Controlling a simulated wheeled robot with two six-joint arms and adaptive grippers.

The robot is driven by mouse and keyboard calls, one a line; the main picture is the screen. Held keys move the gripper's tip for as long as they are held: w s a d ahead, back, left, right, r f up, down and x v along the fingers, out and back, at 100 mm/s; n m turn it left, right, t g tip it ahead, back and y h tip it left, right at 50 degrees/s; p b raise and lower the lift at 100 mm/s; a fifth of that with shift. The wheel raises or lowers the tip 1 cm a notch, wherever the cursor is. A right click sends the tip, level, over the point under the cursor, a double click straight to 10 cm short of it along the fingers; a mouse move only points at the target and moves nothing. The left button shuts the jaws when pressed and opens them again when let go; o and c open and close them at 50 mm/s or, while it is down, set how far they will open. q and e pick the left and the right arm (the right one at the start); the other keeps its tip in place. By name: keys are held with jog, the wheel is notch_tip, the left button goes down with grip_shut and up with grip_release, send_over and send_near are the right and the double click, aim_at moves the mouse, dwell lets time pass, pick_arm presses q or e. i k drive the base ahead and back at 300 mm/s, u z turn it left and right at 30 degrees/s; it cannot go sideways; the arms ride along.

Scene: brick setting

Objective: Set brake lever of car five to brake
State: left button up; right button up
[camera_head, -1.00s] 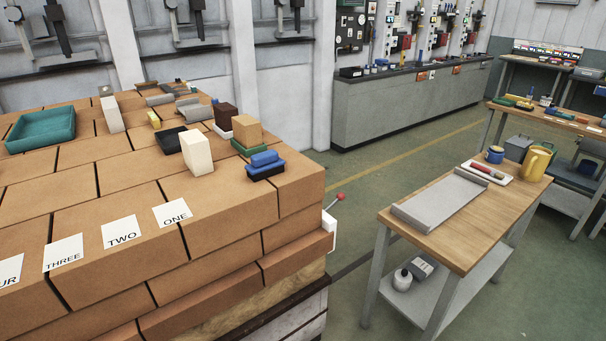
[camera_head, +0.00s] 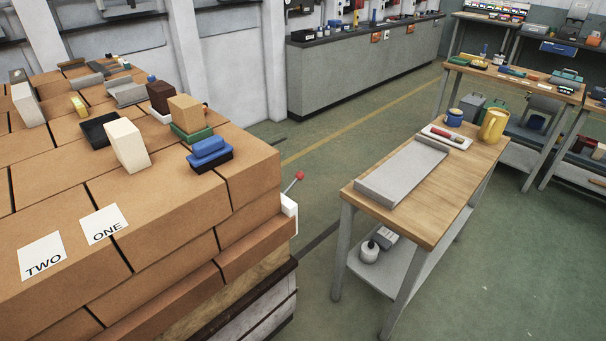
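A lever with a red ball knob (camera_head: 299,176) sticks out from a white housing (camera_head: 289,213) on the right end of the brick stack. The lever leans up and to the right. The lower part of the housing is partly hidden by the stack's corner. No label shows which car the lever belongs to. Cards marked ONE (camera_head: 104,224) and TWO (camera_head: 42,257) lie on the stack's top near its front edge; no card marked five is in view. Neither of my grippers is in view.
The large brick stack (camera_head: 170,220) fills the left, with blocks and trays on top. A wooden-topped table (camera_head: 440,200) with a grey tray (camera_head: 402,172) and a yellow jug (camera_head: 493,125) stands at right. Green floor is clear between them. A long grey counter (camera_head: 370,65) stands behind.

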aim_at(300, 175)
jog(key=z, duration=0.5)
jog(key=k, duration=0.6)
jog(key=z, duration=1.2)
jog(key=i, duration=2.35)
jog(key=u, duration=1.35)
jog(key=i, duration=0.55)
jog(key=u, duration=0.5)
